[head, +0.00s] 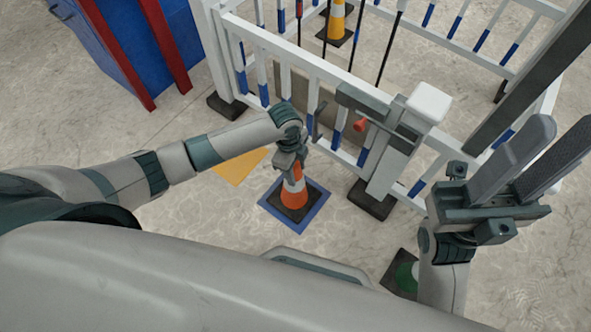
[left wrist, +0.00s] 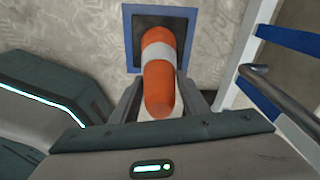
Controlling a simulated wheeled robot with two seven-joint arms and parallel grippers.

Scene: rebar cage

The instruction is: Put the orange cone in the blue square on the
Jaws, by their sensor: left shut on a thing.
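The orange cone (head: 294,192) has a white band and a black square base. My left gripper (head: 291,160) is shut on its upper part from above. In the left wrist view the orange cone (left wrist: 160,75) sits between the two fingers (left wrist: 160,95). The blue square (head: 318,211) is a blue outline on the floor; its edge also shows in the left wrist view (left wrist: 128,40). The cone's base appears inside the outline, upright. I cannot tell whether it touches the floor. My right gripper (head: 545,145) is empty, with its fingers apart, at the right.
A yellow square (head: 238,167) lies left of the blue one. A green cone (head: 405,276) stands partly hidden by my right arm. A white fence (head: 300,62) with a gate post (head: 398,150) stands close behind. A yellow cone (head: 337,22) is beyond it. A blue container (head: 120,45) is upper left.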

